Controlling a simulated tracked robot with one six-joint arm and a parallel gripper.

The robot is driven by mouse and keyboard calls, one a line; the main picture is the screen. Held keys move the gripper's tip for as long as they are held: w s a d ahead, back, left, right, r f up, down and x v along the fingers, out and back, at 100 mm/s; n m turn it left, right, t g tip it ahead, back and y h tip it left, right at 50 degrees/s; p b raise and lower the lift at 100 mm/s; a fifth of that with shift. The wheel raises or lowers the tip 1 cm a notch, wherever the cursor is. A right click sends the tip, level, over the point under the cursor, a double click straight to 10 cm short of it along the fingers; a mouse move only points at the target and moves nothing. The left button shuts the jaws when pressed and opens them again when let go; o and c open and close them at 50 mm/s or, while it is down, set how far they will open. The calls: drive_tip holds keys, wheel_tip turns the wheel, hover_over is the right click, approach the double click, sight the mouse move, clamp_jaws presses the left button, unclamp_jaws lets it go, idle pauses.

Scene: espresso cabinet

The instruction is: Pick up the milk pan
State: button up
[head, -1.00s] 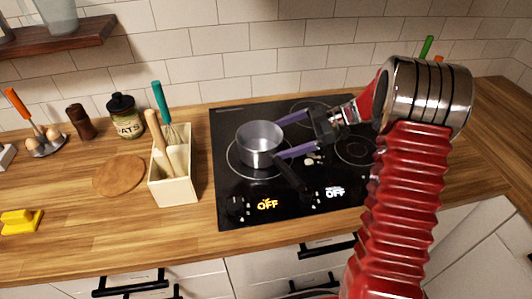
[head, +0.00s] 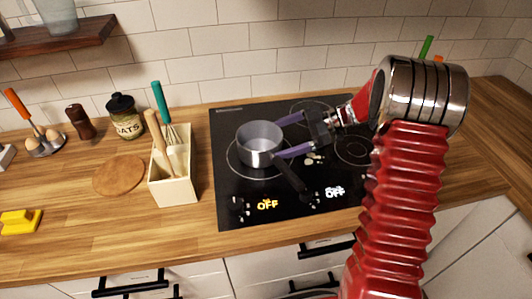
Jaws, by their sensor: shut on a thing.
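The milk pan (head: 259,156) is a small silver pan on the left part of the black hob (head: 232,196). It looks upright, and its dark handle (head: 288,174) points toward the lower right. My gripper (head: 280,138) comes from the right with two purple fingers, one at the pan's far right side and one at its near right side by the handle. The gripper is shut on the pan. The exact contact spots are hard to see. I cannot tell whether the pan's base is clear of the hob.
A cream utensil holder (head: 173,191) with a rolling pin and whisk stands left of the hob. Farther left are an oats jar (head: 126,118), a round wooden board (head: 119,177), a pepper mill (head: 81,122) and a yellow item (head: 20,222). The front-left worktop is mostly clear.

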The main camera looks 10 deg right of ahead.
drive_tip(key=c, duration=1.1)
drive_tip(key=shift+r, duration=0.15)
wheel_tip(320, 180, up, 10)
drive_tip(key=shift+f, duration=0.1)
drive_tip(key=shift+c, duration=0.2)
idle(0.3)
